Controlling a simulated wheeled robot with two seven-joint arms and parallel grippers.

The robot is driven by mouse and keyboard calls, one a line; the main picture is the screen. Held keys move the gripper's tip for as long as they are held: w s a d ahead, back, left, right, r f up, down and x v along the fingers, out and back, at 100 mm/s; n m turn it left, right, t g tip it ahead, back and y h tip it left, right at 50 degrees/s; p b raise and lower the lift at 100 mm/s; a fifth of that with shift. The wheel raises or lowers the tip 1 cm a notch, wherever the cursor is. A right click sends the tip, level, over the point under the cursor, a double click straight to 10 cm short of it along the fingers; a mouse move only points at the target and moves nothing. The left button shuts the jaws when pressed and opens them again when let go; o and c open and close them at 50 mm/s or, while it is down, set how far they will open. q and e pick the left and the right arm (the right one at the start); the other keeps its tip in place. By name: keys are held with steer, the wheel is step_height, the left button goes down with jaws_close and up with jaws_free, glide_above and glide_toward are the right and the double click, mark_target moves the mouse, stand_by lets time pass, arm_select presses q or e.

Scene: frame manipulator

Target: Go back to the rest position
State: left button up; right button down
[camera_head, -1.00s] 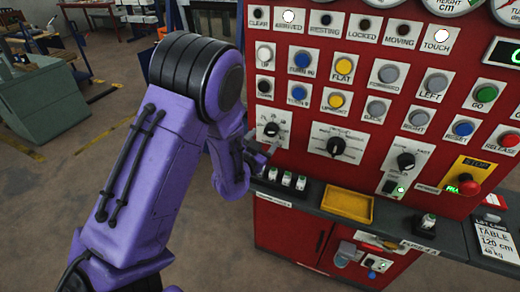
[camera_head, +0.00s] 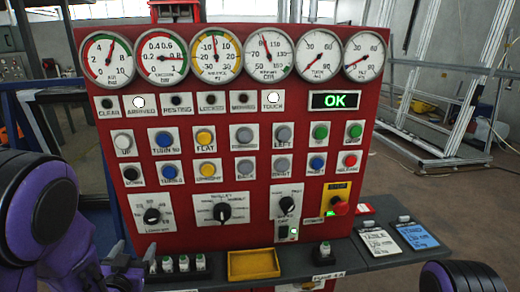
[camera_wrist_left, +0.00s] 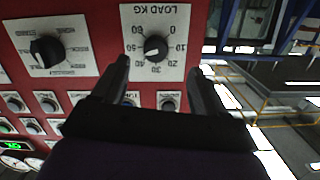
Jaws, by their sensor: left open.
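A red control panel (camera_head: 258,232) with gauges, buttons and knobs stands upright before me. My left gripper (camera_head: 128,262) is low at the panel's left edge in the head view, with its purple arm at the left. In the left wrist view my left gripper (camera_wrist_left: 158,72) has its two dark fingers apart with nothing between them. Beyond the fingers is the LOAD KG knob (camera_wrist_left: 155,45), which shows upside down; it is also in the head view (camera_head: 152,215). I cannot tell the exact gap to it. A purple part of my right arm shows at the lower right; its gripper is out of view.
A ledge under the panel carries a yellow tray (camera_head: 254,264), small green-topped switches (camera_head: 183,264) and cards (camera_head: 416,236). The ARRIVED (camera_head: 139,102) and TOUCH lamps are lit; the display (camera_head: 335,100) reads OK.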

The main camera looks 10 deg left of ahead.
arm_select(q)
steer(key=s+d+f+n+g, duration=0.2)
steer(key=s+f+n+g, duration=0.25)
steer(key=f, duration=0.65)
steer(key=s+d+f+g, duration=0.2)
steer(key=s+f+g, duration=0.2)
steer(key=s+f, duration=0.6)
steer(key=s+d+f+n+g, duration=0.1)
steer(key=s+f+g, duration=0.3)
steer(key=s+f, duration=0.5)
steer(key=s+d, duration=0.1)
steer(key=s, duration=0.4)
steer(key=shift+d+f+h, duration=0.2)
steer(key=shift+f+h, duration=0.1)
steer(key=shift+f, duration=0.05)
steer(key=shift+w+n+g, duration=0.1)
steer(key=shift+n+g, duration=0.15)
